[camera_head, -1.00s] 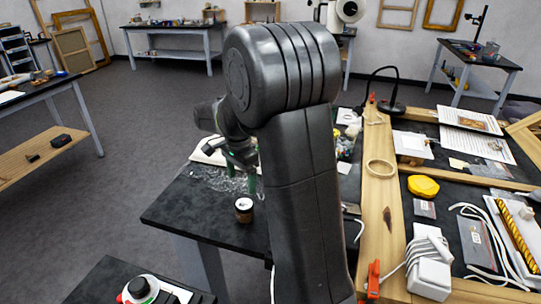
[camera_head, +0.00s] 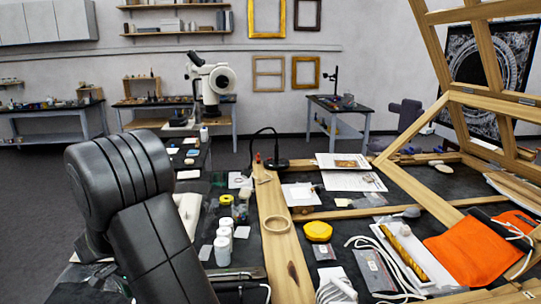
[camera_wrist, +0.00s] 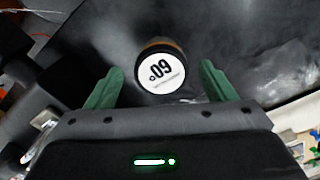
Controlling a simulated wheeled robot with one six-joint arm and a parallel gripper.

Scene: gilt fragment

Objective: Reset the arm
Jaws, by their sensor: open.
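My gripper (camera_wrist: 157,88) shows in the wrist view with its two green fingers spread wide apart. Nothing is between the fingertips.
A dark workbench carries a wooden frame (camera_head: 282,240), white bottles (camera_head: 223,248), a yellow lump (camera_head: 318,231), a cable coil (camera_head: 337,291) and an orange cloth (camera_head: 470,252). A black lamp (camera_head: 276,163) stands at the back. Grey floor lies left of my arm.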

